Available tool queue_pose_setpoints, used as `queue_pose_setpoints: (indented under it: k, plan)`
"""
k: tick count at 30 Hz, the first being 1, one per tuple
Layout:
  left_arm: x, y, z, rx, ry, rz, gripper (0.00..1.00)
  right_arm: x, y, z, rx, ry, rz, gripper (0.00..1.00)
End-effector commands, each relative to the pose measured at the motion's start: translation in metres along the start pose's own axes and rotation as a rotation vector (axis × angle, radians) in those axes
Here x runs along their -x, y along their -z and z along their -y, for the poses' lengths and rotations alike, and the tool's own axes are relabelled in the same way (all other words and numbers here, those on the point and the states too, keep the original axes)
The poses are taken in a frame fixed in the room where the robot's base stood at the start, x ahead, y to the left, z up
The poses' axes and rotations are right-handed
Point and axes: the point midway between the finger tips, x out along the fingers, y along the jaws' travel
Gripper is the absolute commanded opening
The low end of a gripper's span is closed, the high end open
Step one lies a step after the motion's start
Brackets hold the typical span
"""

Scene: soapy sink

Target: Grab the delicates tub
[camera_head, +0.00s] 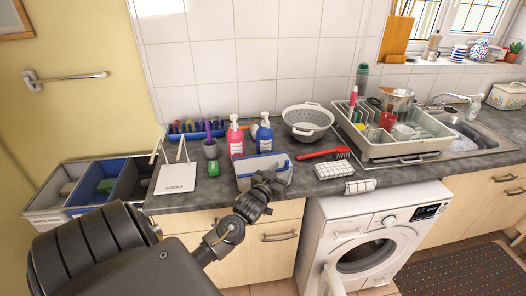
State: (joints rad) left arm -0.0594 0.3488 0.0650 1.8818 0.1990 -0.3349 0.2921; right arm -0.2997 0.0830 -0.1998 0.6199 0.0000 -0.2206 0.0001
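A small white tub with blue contents (246,171) stands near the counter's front edge. No label reading delicates can be made out on it, so I cannot tell for sure that it is the delicates tub. My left gripper (269,181) is at the tub's front right side and hides part of it. I cannot tell whether its fingers touch the tub or how far apart they are. My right gripper is out of view.
A white SOCKS holder (175,178) and a green block (213,168) are to the left. Pink (235,140) and blue (264,135) bottles stand behind. A red brush (325,153), checked cloth (332,169), colander (308,121) and dish rack (392,148) are to the right.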

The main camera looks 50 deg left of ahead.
Motion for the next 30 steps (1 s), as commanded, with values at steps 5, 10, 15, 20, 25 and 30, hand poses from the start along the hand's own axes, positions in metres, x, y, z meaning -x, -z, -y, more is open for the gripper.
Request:
queue_pose_setpoints:
  k: [5, 10, 15, 20, 25, 30]
  plan:
    - [-0.023, 0.003, -0.001, -0.001, 0.000, 0.000, 0.40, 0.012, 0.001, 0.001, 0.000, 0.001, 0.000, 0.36]
    - [-0.029, 0.001, -0.001, -0.001, -0.001, 0.001, 0.40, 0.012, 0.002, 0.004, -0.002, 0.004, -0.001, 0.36]
    - [-0.028, 0.001, -0.001, 0.000, 0.000, 0.000, 0.36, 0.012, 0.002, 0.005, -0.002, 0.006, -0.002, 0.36]
    - [-0.028, 0.001, -0.001, 0.000, 0.000, 0.000, 0.15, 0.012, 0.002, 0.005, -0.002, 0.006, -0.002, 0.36]
    - [-0.028, 0.001, 0.000, 0.000, 0.000, 0.000, 0.00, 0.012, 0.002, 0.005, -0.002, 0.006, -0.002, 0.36]
    - [-0.028, 0.001, 0.000, 0.000, 0.000, -0.001, 0.00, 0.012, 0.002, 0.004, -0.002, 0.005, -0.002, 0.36]
